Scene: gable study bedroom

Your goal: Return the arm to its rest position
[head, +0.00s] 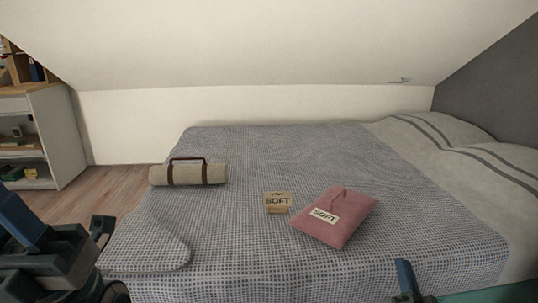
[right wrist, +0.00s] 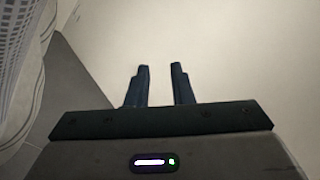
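My right gripper (right wrist: 160,84) shows in the right wrist view with its two dark blue fingers apart and nothing between them. It faces a plain pale surface and touches nothing that I can see. In the head view only a blue part of my right arm (head: 405,279) shows at the bottom edge, in front of the bed. My left arm (head: 55,255) comes in at the lower left, beside the bed's near left corner. Its dark end parts show there, but I cannot make out its fingertips.
A bed (head: 240,245) with a grey checked cover fills the middle. A white shelf (head: 55,135) stands at left. A sloped ceiling (head: 270,45) hangs above.

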